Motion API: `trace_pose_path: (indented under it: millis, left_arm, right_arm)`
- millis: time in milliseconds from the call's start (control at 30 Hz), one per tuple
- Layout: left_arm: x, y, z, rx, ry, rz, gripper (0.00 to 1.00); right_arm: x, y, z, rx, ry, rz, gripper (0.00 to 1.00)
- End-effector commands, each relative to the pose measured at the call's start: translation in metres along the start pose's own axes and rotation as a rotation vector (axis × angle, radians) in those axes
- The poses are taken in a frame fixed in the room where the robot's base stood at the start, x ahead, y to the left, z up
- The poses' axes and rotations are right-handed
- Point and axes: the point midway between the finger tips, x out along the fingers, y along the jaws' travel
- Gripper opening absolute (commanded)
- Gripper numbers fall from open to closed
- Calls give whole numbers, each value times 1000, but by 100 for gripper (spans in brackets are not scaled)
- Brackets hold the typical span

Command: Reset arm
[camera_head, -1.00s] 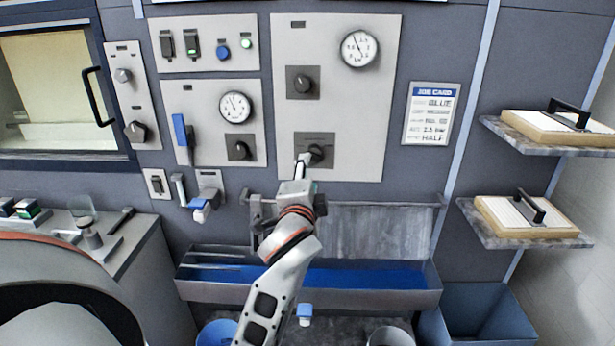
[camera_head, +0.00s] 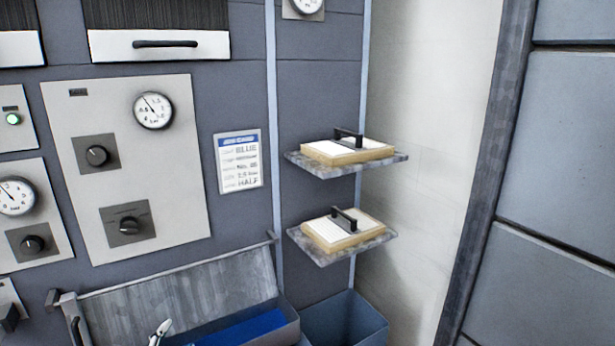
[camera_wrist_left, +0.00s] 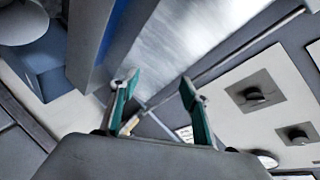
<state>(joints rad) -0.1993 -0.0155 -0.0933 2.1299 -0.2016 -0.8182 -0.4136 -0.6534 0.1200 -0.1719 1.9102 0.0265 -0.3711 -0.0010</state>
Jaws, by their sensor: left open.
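My left gripper (camera_wrist_left: 158,82) is open and empty in the left wrist view, with its two teal-lined fingers spread apart. Behind the fingers lie the metal trough lid and wall panels, seen tilted. In the head view a pale end of my arm (camera_head: 160,332) shows at the bottom edge, in front of the trough; its fingers cannot be made out. The panel's lower knob (camera_head: 130,226) and upper knob (camera_head: 97,156) are clear of any gripper. My right gripper is not in view.
A trough with a raised metal lid (camera_head: 185,292) and a blue bin (camera_head: 345,318) stand low. Two shelves (camera_head: 292,158) (camera_head: 302,240) with handled boards jut from the wall. A job card (camera_head: 238,160) hangs beside the gauge panel (camera_head: 170,205). A dark post (camera_head: 480,180) stands right.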

Motion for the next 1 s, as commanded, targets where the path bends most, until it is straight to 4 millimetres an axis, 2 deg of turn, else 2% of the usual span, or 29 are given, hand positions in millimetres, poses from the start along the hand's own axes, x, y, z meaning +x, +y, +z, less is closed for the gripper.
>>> trace_pose_path:
  millis: [33, 200, 300, 400, 500, 600, 867, 933, 1000]
  left_arm:
    - [-7, 36, 16, -46, 2, 61, 46]
    - [-43, 140, 60, -261, 0, 239, 46]
    - [-74, 191, 86, -389, -24, 330, 46]
    - [-103, 230, 109, -501, -58, 398, 46]
    - [-126, 255, 124, -585, -86, 442, 46]
    - [-140, 268, 133, -636, -104, 466, 46]
    - [-145, 273, 136, -656, -111, 474, 46]
    - [-145, 273, 136, -655, -111, 473, 30]
    - [-144, 273, 136, -655, -111, 473, 28]
  right_arm:
    - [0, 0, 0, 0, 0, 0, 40]
    - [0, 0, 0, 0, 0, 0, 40]
    - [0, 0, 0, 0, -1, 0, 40]
    - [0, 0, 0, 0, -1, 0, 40]
    - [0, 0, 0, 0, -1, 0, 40]
    - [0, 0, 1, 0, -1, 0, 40]
    - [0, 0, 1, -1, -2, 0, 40]
    - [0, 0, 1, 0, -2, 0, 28]
    - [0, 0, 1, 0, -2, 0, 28]
